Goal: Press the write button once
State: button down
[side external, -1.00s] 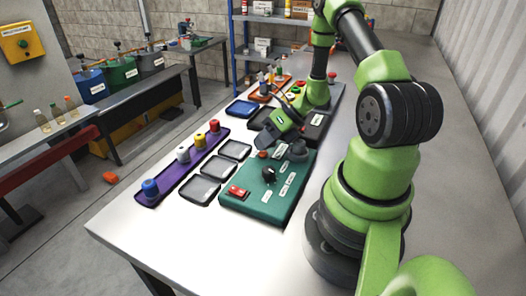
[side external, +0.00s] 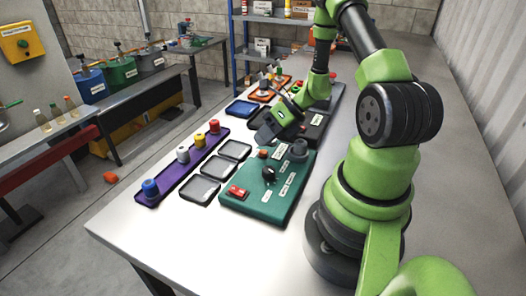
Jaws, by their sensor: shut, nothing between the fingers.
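A green control panel (side external: 250,200) lies on the white table. It carries a red rocker switch (side external: 238,192), a black knob (side external: 269,174), a small orange-red button (side external: 263,154) and a grey round part (side external: 299,148). Its white labels are too small to read, so I cannot tell which control is the write button. My gripper (side external: 262,137) is shut and empty. It points down and left, and appears just above and behind the panel's far edge, close to the orange-red button in the picture. I cannot tell its exact height.
A purple tray (side external: 168,182) with several coloured-top pieces lies left of the panel. Empty grey trays (side external: 200,190) lie between them. A blue tray (side external: 242,107), an orange tray (side external: 260,96) and a dark box (side external: 312,130) stand farther back. The front table area is clear.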

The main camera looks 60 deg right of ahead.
aim_at(264, 150)
jog(key=shift+r, duration=2.5)
jog(key=a+r+n+g, duration=0.3)
jog(key=a+r+n, duration=0.9)
jog(key=n, duration=0.4)
jog(key=s+a+r+n+t+h, duration=0.1)
jog(key=s+r+n, duration=0.3)
jog(key=n, duration=0.5)
jog(key=s+a+r+n+t+h, duration=0.1)
jog(key=s+a+r+n, duration=0.3)
jog(key=n, duration=0.4)
jog(key=shift+s+a+r+n+t+h, duration=0.4)
jog(key=shift+s+h, duration=0.3)
jog(key=shift+s, duration=0.45)
